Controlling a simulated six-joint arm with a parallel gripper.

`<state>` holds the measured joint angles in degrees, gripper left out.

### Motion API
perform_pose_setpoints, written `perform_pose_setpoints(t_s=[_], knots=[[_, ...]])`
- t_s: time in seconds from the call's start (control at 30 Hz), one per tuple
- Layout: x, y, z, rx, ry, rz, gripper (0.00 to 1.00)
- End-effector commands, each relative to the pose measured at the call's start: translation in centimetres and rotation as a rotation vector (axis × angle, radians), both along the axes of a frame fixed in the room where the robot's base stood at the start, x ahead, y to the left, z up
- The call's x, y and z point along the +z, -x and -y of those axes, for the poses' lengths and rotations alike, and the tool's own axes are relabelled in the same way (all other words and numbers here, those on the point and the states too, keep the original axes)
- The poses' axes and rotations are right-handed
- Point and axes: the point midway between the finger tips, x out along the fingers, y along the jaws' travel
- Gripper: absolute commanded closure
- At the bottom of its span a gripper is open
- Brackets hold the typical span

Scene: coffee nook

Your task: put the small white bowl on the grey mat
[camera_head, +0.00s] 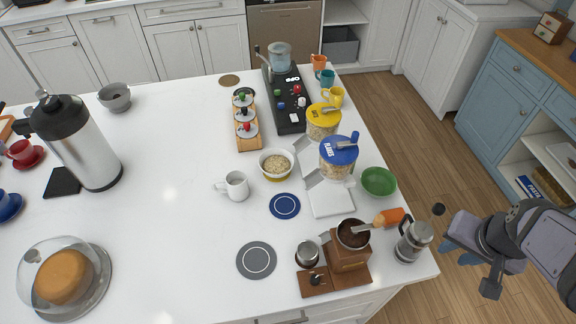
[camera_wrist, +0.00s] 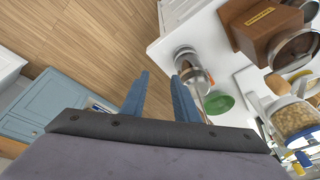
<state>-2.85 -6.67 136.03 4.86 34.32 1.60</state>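A small white bowl (camera_head: 276,177) with a yellowish band holds grain or oats and stands near the middle of the white counter in the head view. The round grey mat (camera_head: 247,272) with a thin white ring lies bare near the counter's front, below and left of the bowl. My gripper (camera_head: 459,251) is off the counter's right edge, beside the French press and well apart from the bowl. In the wrist view my gripper (camera_wrist: 161,77) has its two blue fingers apart with nothing between them. I cannot make out the white bowl clearly in the wrist view.
A glass French press (camera_head: 413,242) stands at the right corner, nearest my gripper. A wooden coffee grinder (camera_head: 347,274) stands right of the grey mat. A green bowl (camera_head: 379,183), a blue mat (camera_head: 285,206), a white mug (camera_head: 236,187) and lidded jars (camera_head: 338,158) surround the white bowl.

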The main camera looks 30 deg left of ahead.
Motion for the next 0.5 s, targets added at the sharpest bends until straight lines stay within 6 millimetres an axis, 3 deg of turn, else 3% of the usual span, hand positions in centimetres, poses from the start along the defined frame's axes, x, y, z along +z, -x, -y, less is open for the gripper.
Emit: perform_pose_setpoints(t_s=[0.03,0.2,0.5], knots=[[0.6,-2.1,-0.7,-0.006,-0.016,0.058,0.72],[4.7,-8.4,-3.0,-0.036,-0.085,0.247,0.72],[7.6,-8.3,-17.6,-0.225,-0.470,0.115,0.72]])
